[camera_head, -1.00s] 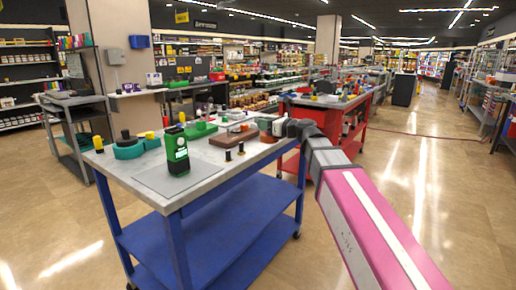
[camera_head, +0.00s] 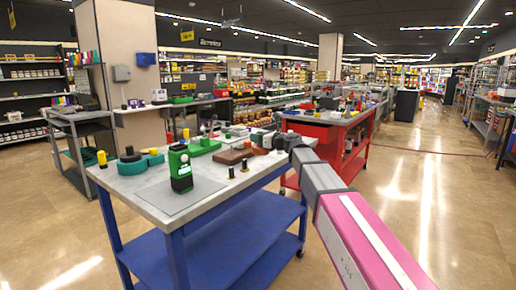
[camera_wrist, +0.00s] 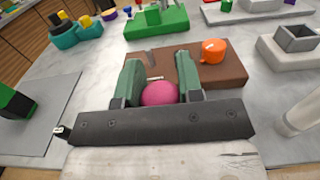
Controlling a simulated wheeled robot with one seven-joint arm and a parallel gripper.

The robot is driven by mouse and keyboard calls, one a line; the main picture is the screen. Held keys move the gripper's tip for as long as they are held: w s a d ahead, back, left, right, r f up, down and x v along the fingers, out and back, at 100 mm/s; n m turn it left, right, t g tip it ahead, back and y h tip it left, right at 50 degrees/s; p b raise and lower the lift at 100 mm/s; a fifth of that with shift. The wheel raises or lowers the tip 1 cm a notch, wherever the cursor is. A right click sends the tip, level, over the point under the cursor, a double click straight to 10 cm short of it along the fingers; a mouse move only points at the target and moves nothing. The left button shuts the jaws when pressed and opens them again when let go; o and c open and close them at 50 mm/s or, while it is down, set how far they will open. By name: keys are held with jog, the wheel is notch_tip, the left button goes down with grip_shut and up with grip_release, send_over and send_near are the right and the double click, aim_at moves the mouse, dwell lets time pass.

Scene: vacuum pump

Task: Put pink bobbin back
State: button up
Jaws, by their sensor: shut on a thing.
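The pink bobbin (camera_wrist: 160,93) shows in the wrist view as a rounded pink top between the two green fingers of my gripper (camera_wrist: 160,85). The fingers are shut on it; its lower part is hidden. Just beyond it lies a brown block (camera_wrist: 183,63) with a slot and an orange bobbin (camera_wrist: 212,50) on it. I cannot tell whether the pink bobbin touches the block. In the head view the brown block (camera_head: 232,157) is on the blue cart's grey top (camera_head: 150,190), and my arm reaches in from the right, hiding the pink bobbin.
A green device (camera_head: 180,168) stands on a grey mat (camera_head: 183,197). Teal round holders (camera_wrist: 85,32) and a green block (camera_wrist: 160,20) are behind. A grey square holder (camera_wrist: 292,42) is at the right.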

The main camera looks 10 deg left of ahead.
jog(key=shift+w+f, duration=0.2)
jog(key=shift+f, duration=0.95)
jog(key=shift+w+f, duration=0.2)
jog(key=shift+f, duration=0.9)
jog(key=o, duration=1)
jog(key=shift+c, duration=0.2)
